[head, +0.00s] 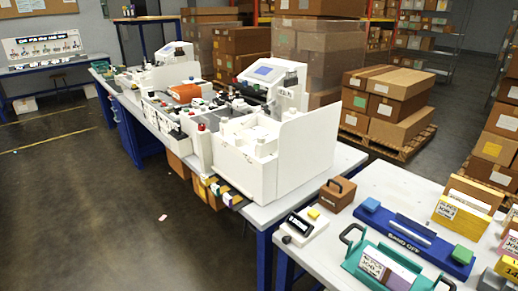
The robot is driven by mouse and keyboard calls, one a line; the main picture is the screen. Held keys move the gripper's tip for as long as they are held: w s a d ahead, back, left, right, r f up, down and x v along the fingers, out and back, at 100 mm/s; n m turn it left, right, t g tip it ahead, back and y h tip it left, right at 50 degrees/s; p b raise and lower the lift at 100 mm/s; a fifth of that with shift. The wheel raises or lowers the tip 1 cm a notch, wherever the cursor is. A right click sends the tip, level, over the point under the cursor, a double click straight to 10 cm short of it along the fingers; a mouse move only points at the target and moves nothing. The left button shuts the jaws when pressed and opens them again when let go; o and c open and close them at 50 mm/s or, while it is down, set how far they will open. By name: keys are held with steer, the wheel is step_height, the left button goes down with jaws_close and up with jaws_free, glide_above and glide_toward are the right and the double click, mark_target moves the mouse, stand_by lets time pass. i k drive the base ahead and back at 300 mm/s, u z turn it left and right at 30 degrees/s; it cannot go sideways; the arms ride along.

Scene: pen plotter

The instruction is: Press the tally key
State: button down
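A small white device (303,229) lies at the left end of the near right table. It has a dark slanted bar or display, and a small yellow block (313,213) sits at its back right corner. It may be the tally counter with its key, but no label on it is readable at this size. My gripper is not in view.
A brown box with a black handle (338,193), a blue tray marked "HAND OFF" (415,238) and a green handled tray (355,262) share that table. White machines (268,155) fill the long table behind. Open floor (75,200) lies to the left.

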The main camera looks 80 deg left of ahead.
mark_target(313, 213)
steer(key=u, duration=0.35)
steer(key=k, duration=0.25)
steer(key=u, duration=1.5)
